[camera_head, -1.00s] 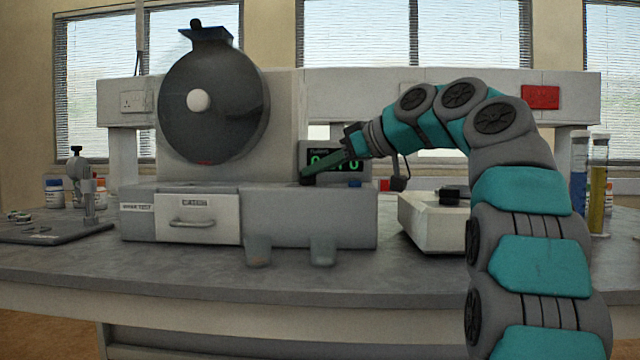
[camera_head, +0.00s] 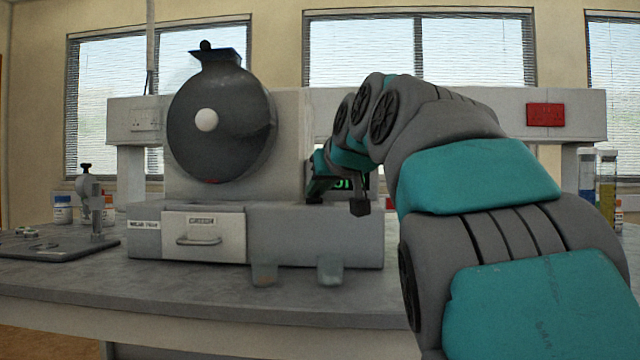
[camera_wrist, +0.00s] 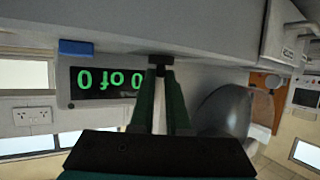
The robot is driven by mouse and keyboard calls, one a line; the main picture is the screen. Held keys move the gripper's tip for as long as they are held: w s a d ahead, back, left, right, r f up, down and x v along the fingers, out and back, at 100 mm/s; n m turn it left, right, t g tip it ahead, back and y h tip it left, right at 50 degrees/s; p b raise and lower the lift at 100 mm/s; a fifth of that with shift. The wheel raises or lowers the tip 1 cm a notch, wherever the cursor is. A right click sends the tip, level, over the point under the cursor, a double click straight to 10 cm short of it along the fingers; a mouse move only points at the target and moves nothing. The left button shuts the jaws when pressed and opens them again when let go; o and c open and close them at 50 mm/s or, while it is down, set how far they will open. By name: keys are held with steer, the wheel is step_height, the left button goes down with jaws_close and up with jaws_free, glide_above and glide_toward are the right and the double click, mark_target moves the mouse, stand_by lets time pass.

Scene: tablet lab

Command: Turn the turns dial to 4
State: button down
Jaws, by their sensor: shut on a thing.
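The turns dial (camera_wrist: 160,60) is a small dark knob on the front of the grey drum machine (camera_head: 300,235). In the wrist view my gripper (camera_wrist: 160,73) points straight at it, with its two green fingers shut on it. In the head view my gripper (camera_head: 315,192) is at the machine's upper right, partly covered by my arm, and the dial is hard to make out there. The display (camera_wrist: 105,82) beside the dial appears upside down in the wrist view and shows green text like "0 of 0". My arm hides most of it in the head view.
A blue button (camera_wrist: 76,47) lies near the display. The dark round drum (camera_head: 220,125) stands above a drawer (camera_head: 203,238) with a handle. A hardness stand (camera_head: 90,205) and bottles (camera_head: 62,210) are at the left; tall cylinders (camera_head: 606,185) stand at the right.

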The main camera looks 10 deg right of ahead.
stand_by(0.4)
steer(key=c, duration=0.9)
jaws_free()
steer(key=v, duration=0.7)
steer(key=shift+s+r, duration=0.15)
steer(key=shift+s, duration=0.25)
